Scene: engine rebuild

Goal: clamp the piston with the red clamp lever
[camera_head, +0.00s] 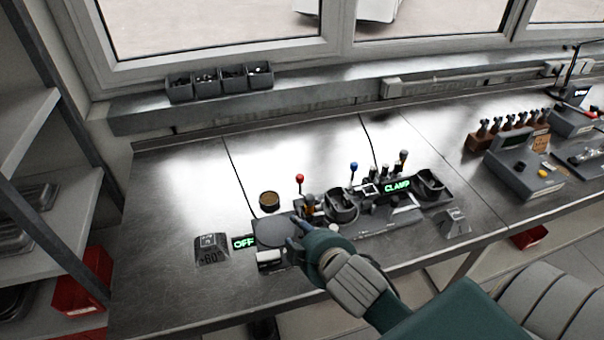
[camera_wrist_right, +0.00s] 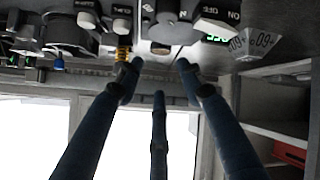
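The red clamp lever (camera_head: 299,180) stands upright, its round red knob on a thin stem, at the left part of the bench fixture. My right gripper (camera_head: 296,232) is in front of and below the knob, apart from it. In the right wrist view the gripper (camera_wrist_right: 157,75) has its three fingers spread, with nothing between them. A dark round cup-like part (camera_head: 341,208) sits right of the lever; I cannot tell whether it is the piston or its holder. The red knob does not show clearly in the right wrist view. My left gripper is out of view.
A blue-knobbed lever (camera_head: 353,167) and a lit CLAMP display (camera_head: 397,186) are to the right. An OFF display (camera_head: 244,242) is beside a dark round plate (camera_head: 257,234). A brass-coloured round part (camera_head: 268,199) lies behind. The bench's left part is mostly bare.

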